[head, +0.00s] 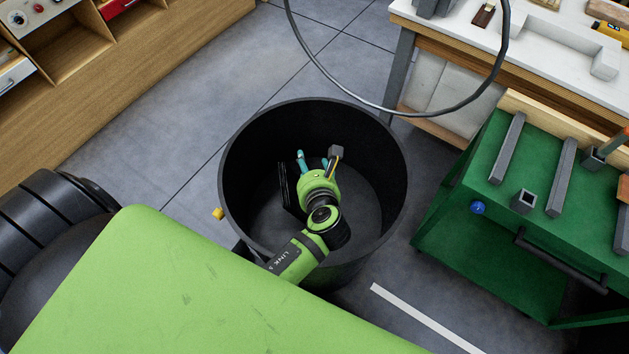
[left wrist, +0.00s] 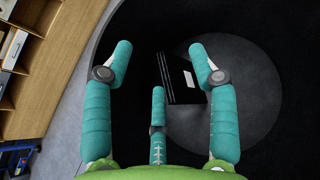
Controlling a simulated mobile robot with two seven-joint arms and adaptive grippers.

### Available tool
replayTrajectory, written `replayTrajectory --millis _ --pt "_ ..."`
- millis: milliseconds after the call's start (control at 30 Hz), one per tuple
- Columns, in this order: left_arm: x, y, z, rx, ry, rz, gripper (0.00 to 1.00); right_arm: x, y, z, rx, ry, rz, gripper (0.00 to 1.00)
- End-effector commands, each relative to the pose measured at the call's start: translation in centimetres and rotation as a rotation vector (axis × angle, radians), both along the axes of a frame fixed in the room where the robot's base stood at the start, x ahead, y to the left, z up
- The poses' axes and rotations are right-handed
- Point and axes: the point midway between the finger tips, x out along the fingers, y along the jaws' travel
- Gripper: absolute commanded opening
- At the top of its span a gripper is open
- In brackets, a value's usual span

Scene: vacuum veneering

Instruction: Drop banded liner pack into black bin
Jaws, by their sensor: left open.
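The black bin (head: 396,185) stands on the floor in the middle of the head view, open at the top. My left gripper (head: 316,160) is over or inside its mouth, with its teal fingers spread and empty. The left wrist view shows the same gripper (left wrist: 160,60) with its fingers apart. The banded liner pack (left wrist: 179,78) is a dark block with thin pale lines and a white label, beyond the fingertips against the bin's dark inside. In the head view the dark pack (head: 287,188) shows beside the gripper, partly hidden. I cannot tell whether it rests on the bin floor. My right gripper is not in view.
A green cart (head: 500,255) stands right of the bin, below a pale-topped workbench (head: 545,45). A black hose loop (head: 440,108) hangs over the bin's far side. A wooden cabinet (head: 120,75) is at the upper left. Grey floor (head: 200,125) lies clear between.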

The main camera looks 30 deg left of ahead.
Motion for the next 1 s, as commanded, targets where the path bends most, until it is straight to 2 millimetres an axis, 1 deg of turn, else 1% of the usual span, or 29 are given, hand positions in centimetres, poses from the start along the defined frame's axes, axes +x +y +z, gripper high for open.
replayTrajectory --millis 33,100,200,333,500,1000 --pt "-0.9 -0.7 0.5 -0.002 0.001 0.000 0.59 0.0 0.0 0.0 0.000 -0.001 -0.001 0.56" --pt "-1.9 -1.4 1.2 -0.002 0.001 0.000 0.59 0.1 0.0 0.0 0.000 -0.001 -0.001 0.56" --pt "-3.2 -2.3 2.1 -0.001 0.002 0.000 0.59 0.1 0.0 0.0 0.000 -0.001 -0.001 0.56" --pt "-4.2 -3.2 2.9 -0.001 0.000 0.000 0.59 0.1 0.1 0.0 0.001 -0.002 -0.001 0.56" --pt "-4.7 -3.6 3.3 0.001 -0.001 0.000 0.59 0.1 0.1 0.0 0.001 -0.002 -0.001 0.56" --pt "-4.7 -3.6 3.3 0.001 -0.001 0.000 0.59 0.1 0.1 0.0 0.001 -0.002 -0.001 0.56"
